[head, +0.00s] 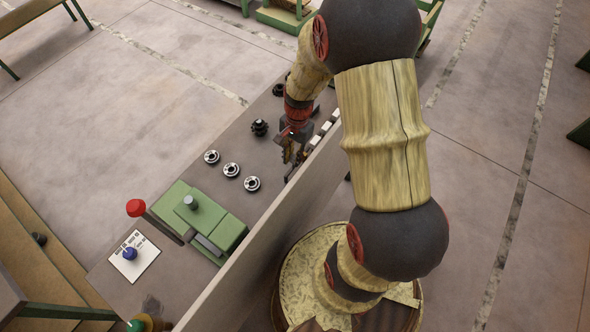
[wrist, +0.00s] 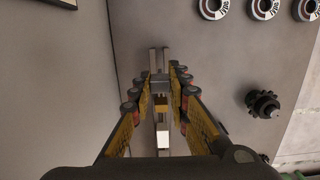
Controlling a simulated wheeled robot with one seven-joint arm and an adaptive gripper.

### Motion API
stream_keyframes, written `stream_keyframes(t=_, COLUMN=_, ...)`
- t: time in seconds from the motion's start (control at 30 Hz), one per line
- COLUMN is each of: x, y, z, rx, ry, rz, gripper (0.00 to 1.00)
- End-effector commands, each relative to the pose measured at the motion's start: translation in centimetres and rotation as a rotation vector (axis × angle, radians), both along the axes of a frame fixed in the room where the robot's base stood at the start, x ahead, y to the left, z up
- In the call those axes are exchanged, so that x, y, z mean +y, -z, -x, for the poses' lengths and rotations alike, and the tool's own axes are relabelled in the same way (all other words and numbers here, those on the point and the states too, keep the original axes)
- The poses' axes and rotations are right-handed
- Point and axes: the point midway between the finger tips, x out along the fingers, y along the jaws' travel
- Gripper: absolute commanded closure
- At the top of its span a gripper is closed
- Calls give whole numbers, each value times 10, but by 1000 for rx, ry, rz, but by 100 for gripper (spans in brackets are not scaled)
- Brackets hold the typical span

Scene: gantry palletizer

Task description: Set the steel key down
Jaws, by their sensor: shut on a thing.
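My gripper (wrist: 158,84) points down over the grey bench top (wrist: 222,68), close to the upright panel. Its two yellow-and-black fingers are closed on a small grey metal piece, the steel key (wrist: 159,77), seen between the fingertips in the wrist view. Two pale prongs show just beyond the tips; I cannot tell whether they belong to the key. In the head view my gripper (head: 291,150) is low beside the panel, and the key is too small to make out. I cannot tell whether the key touches the bench.
Three ringed metal parts (head: 231,169) and a black gear (head: 260,127) stand left of my gripper. White blocks (head: 325,127) line the panel (head: 268,235). A green fixture (head: 210,216), red knob (head: 136,207) and blue knob (head: 130,253) are nearer. Bare bench lies between the rings and panel.

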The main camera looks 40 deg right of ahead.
Motion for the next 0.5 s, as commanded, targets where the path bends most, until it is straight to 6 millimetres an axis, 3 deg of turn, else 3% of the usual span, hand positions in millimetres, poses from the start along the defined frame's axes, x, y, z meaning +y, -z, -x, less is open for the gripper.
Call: stream_keyframes(t=0.5, x=0, y=55, z=1, rx=2, ry=2, rz=-1, gripper=100)
